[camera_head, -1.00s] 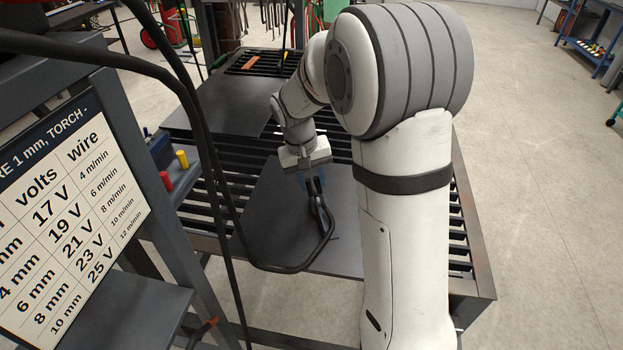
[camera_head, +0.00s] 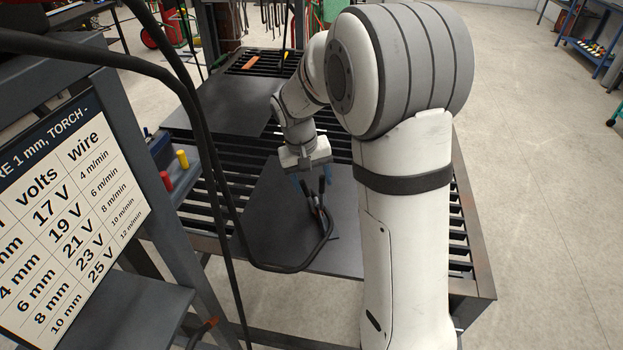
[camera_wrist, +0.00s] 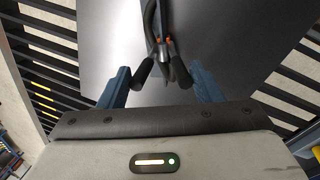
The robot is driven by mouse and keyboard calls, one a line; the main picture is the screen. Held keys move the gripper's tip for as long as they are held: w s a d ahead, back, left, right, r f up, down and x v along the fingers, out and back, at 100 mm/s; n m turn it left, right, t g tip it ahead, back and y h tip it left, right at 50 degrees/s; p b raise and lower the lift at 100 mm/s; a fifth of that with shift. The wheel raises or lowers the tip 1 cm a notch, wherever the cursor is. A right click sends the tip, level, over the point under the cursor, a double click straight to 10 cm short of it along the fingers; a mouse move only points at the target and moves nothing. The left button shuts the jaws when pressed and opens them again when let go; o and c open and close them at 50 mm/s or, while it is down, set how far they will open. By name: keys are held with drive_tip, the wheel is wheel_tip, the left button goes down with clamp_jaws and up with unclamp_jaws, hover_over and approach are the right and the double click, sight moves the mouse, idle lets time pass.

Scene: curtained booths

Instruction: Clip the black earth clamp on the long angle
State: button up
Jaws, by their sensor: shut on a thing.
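The black earth clamp (camera_head: 320,210) stands over the dark plate, its cable bending away to the left. In the wrist view its two black handles (camera_wrist: 145,73) are spread in a V, with orange bits near the pivot. My gripper (camera_head: 313,179) has its blue fingers on either side of the handles, which also shows in the wrist view (camera_wrist: 161,78). The fingers are well apart; exact contact with the handles is hard to tell. A narrow grey piece (camera_wrist: 168,8), perhaps the long angle, runs beyond the clamp. The clamp's jaws and their grip on it are mostly hidden.
The slatted table (camera_head: 205,205) carries another dark plate (camera_head: 225,105) at the back. A red cylinder (camera_head: 166,181) and a yellow one (camera_head: 182,159) stand at its left. Black cables hang down at left, by the settings board (camera_head: 70,215).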

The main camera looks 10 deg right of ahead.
drive_tip(key=o, duration=0.8)
drive_tip(key=shift+c, duration=0.3)
